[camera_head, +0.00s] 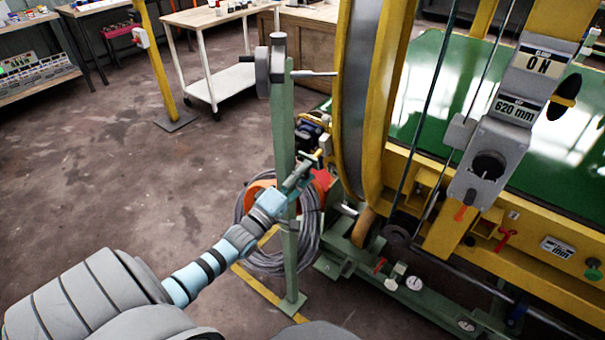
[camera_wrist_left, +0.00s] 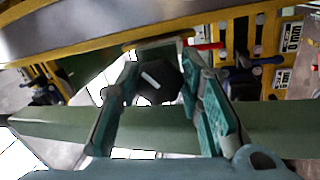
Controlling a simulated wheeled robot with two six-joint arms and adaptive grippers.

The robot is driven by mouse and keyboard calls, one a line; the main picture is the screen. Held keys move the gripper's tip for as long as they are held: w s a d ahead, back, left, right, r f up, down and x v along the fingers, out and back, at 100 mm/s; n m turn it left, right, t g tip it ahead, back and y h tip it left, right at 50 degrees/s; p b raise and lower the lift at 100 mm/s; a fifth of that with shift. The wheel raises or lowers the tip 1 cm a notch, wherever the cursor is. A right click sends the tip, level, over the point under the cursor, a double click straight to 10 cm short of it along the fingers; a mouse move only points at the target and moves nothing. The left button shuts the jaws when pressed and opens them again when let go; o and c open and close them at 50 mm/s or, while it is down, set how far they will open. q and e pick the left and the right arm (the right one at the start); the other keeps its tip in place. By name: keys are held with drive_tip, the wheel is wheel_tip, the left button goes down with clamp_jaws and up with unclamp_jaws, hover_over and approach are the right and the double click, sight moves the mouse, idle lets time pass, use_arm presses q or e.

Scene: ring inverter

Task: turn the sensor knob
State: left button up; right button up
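A dark knob (camera_wrist_left: 158,84) with a white pointer line shows in the left wrist view, between the two fingers of my left gripper (camera_wrist_left: 160,75). The fingers are spread apart, with visible gaps on both sides of the knob. I cannot tell its exact depth relative to the fingertips. In the head view my left gripper (camera_head: 303,174) is beside the green post, near the yellow ring's lower left side. The knob cannot be made out there, where the gripper and small parts overlap. My right gripper is in neither view.
The green post (camera_head: 284,215) with a coiled cable (camera_head: 264,259) stands close to my left arm. The yellow ring (camera_head: 377,100) rises just right of the gripper. A grey control box (camera_head: 487,165) hangs farther right. Open floor (camera_head: 110,190) lies to the left.

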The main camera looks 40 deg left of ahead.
use_arm(q)
drive_tip(key=shift+o, duration=0.2)
drive_tip(key=shift+s, duration=0.1)
drive_tip(key=v, duration=1.2)
